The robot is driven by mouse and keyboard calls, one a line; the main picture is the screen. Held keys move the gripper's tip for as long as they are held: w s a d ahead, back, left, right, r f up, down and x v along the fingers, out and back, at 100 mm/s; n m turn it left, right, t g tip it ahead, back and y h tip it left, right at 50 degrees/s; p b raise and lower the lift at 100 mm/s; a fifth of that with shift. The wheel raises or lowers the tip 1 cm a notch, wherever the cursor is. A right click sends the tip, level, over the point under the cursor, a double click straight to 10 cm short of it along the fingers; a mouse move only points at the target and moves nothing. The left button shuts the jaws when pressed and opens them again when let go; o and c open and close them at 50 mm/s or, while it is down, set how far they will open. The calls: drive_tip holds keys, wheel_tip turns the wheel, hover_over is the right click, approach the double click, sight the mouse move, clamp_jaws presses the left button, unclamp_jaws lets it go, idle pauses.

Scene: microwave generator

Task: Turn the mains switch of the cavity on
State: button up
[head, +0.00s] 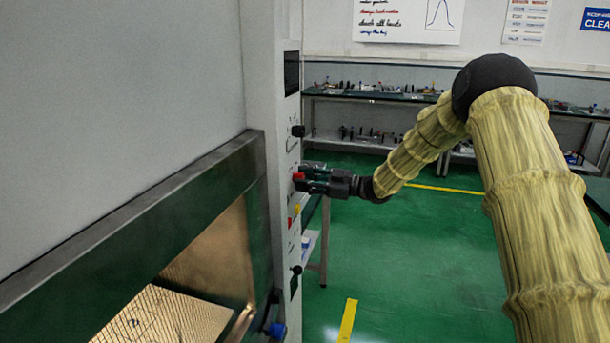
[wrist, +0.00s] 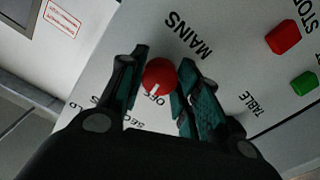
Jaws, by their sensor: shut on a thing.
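The mains switch is a round red knob with a white pointer line on the cavity's white front panel. In the wrist view the knob (wrist: 158,75) sits under the printed word MAINS, its white line pointing towards the word OFF. My gripper (wrist: 160,82) has its two dark green-padded fingers on either side of the knob, shut on it. In the head view my gripper (head: 305,181) reaches from the right to the panel, and the red knob (head: 298,176) shows at its fingertips.
A red button (wrist: 283,38) and a green button (wrist: 304,83) stand right of the knob. The cavity (head: 190,290) is open at lower left.

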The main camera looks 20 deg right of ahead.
drive_tip(key=m+p, duration=0.2)
drive_tip(key=m, duration=0.1)
drive_tip(key=m+p, duration=0.1)
drive_tip(key=shift+r, duration=0.25)
drive_tip(key=shift+f+m+p, duration=0.1)
drive_tip(key=shift+m+p, duration=0.8)
drive_tip(key=shift+m, duration=0.9)
drive_tip(key=o, duration=1)
drive_tip(key=shift+w+f, duration=0.15)
drive_tip(key=shift+o, duration=0.2)
drive_tip(key=v, duration=1.2)
